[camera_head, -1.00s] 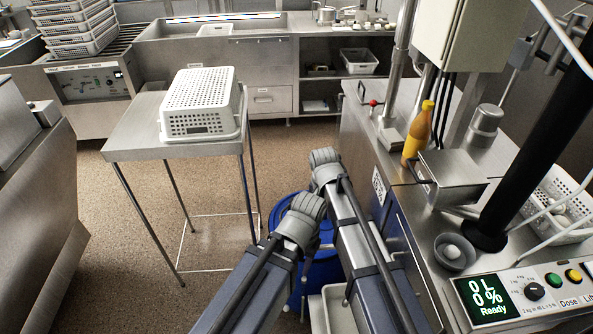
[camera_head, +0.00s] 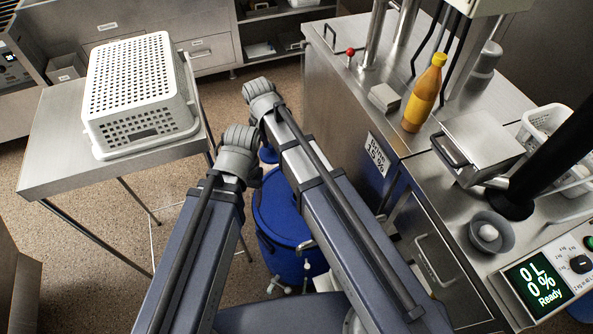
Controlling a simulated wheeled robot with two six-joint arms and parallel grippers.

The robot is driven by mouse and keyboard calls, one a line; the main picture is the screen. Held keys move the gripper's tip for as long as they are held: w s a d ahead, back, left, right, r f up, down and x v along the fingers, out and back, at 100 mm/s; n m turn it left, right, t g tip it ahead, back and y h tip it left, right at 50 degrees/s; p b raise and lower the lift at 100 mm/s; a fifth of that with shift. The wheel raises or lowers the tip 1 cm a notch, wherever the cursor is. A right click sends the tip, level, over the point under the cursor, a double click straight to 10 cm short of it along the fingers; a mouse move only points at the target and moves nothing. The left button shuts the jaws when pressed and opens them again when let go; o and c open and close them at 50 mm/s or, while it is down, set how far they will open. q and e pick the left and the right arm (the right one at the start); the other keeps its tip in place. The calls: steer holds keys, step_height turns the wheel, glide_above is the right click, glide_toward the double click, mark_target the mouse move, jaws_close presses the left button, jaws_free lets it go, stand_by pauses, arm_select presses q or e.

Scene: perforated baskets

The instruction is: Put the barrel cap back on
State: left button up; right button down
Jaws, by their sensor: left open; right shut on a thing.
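A blue barrel (camera_head: 290,228) stands on the floor below my arms, partly covered by them. A small blue piece (camera_head: 268,155) shows between the two wrists; I cannot tell whether it is the barrel cap or part of the barrel. My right gripper (camera_head: 262,92) is the upper one, reaching past the barrel over the floor. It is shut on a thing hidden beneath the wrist. My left gripper (camera_head: 240,150) is lower and close beside it, open, with its fingers hidden beneath the wrist. No cap is clearly visible.
A steel table (camera_head: 60,150) at the left carries an upturned white perforated basket (camera_head: 140,90). A steel counter (camera_head: 350,100) at the right holds an orange bottle (camera_head: 425,92), a steel box (camera_head: 478,145) and a grey bowl (camera_head: 491,232). Open floor lies between table and counter.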

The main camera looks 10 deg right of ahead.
steer(key=s+d+f+b, duration=0.6)
steer(key=s+d+f, duration=0.1)
steer(key=d+f, duration=0.1)
steer(key=shift+d+f+m+b, duration=0.15)
steer(key=shift+d+m+b, duration=0.1)
steer(key=shift+m+b, duration=0.05)
steer(key=shift+f, duration=0.1)
step_height(320, 180, down, 6)
steer(key=b, duration=0.6)
steer(key=shift+f+b, duration=0.25)
steer(key=shift+b, duration=0.1)
stand_by(1.2)
steer(key=shift+c, duration=0.6)
jaws_free()
